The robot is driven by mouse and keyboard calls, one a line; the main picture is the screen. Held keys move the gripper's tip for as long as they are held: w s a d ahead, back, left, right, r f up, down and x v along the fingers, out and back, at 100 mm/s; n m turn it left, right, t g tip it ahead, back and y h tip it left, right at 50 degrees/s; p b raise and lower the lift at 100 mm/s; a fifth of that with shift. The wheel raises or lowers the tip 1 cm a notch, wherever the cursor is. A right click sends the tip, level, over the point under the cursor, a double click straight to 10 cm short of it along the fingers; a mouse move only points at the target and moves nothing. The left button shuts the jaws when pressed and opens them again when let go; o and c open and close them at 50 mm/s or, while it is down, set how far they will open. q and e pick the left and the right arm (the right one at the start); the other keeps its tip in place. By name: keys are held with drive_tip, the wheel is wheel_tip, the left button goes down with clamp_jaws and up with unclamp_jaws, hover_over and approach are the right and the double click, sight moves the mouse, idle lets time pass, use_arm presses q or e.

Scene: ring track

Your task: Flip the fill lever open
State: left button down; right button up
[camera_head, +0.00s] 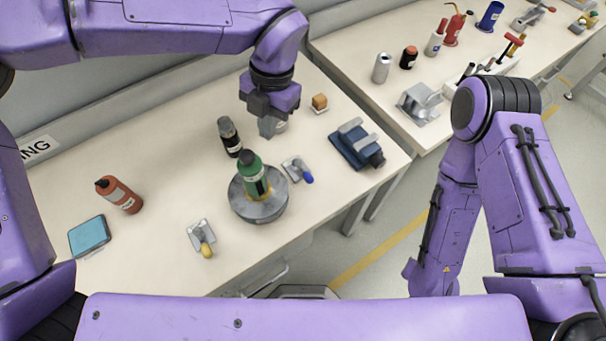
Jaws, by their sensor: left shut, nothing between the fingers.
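Two small levers on metal plates stand on the near bench: one with a blue handle (307,177) and one with a yellow handle (206,250). I cannot tell from the picture which is the fill lever. Between them a green bottle (252,172) stands upright on a round grey base (262,212). My left gripper (269,130) points down over the bench, shut and empty, beyond the blue-handled lever and apart from it. It partly hides a small pale object behind it. My right arm comes down at the right; its gripper is not visible.
A dark grey bottle (229,137) stands left of my left gripper. A blue vise-like device (356,144) and an orange block (320,102) are to its right. A second bench (440,128) holds more items.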

sight(303, 172)
use_arm(q)
drive_tip(key=d+f+m+g+y, duration=0.1)
drive_tip(key=d+f+m, duration=0.4)
drive_tip(key=d+f, duration=0.3)
drive_tip(key=shift+w+d+f+y+b, duration=0.2)
drive_tip(key=shift+d+f+y+b, duration=0.15)
drive_tip(key=shift+d, duration=0.6)
drive_tip(key=p+x, duration=0.3)
drive_tip(key=x, duration=0.6)
drive_tip(key=shift+a+f, duration=0.15)
drive_tip(key=shift+f, duration=0.2)
